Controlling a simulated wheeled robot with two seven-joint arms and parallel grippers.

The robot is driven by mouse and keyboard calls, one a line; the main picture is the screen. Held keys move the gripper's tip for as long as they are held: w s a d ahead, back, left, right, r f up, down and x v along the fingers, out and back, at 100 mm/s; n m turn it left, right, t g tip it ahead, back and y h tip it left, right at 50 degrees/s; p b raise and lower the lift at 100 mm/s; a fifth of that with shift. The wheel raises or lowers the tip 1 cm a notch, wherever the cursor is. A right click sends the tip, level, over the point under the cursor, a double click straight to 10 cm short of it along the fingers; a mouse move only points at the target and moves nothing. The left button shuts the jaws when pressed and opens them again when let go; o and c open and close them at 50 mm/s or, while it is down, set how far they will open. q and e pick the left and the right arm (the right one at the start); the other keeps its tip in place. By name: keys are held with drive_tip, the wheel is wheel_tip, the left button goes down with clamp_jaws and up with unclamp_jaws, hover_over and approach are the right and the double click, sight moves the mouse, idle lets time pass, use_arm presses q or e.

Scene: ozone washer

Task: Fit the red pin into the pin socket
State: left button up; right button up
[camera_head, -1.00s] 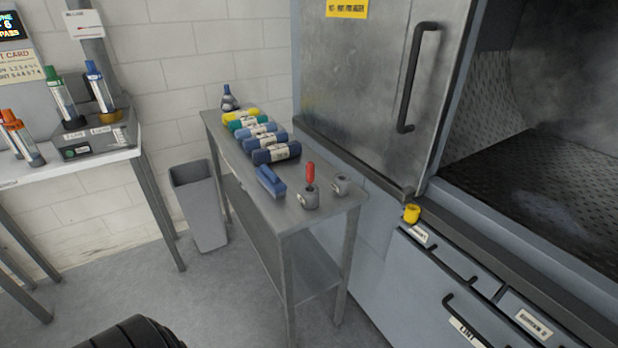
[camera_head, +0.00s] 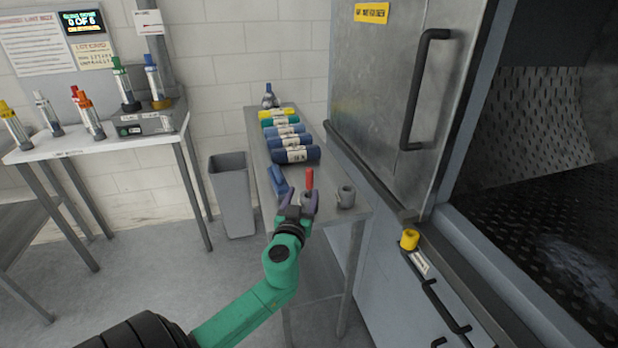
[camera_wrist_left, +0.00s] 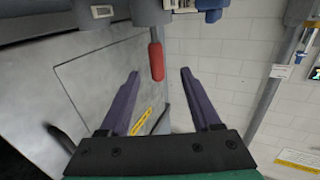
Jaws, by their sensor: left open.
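The red pin (camera_head: 309,180) stands upright in a grey round holder (camera_head: 306,196) near the front of the metal side table. A second grey round holder (camera_head: 346,197) stands to its right, with an open top. I cannot tell which fitting is the pin socket. My left gripper (camera_head: 299,198) is open at the table's front, with its purple fingers partly covering the first holder. In the left wrist view the red pin (camera_wrist_left: 156,62) appears between and just beyond the spread fingertips (camera_wrist_left: 159,73), not gripped. My right gripper is not in view.
A blue block-like item (camera_head: 279,181) lies left of the pin, close to my gripper. Several rolled bundles (camera_head: 296,154) line the table (camera_head: 326,178) behind. The machine stands at right, with a yellow cylinder (camera_head: 409,239) on its ledge. A grey bin (camera_head: 232,195) stands left.

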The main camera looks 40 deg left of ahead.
sight(308, 182)
use_arm(q)
drive_tip(key=p+x, duration=0.1)
drive_tip(key=x, duration=0.2)
drive_tip(key=p+x, duration=0.1)
drive_tip(key=x, duration=0.3)
drive_tip(key=shift+w, duration=0.4)
drive_tip(key=shift+w+f, duration=0.1)
drive_tip(key=shift+w, duration=0.05)
clamp_jaws()
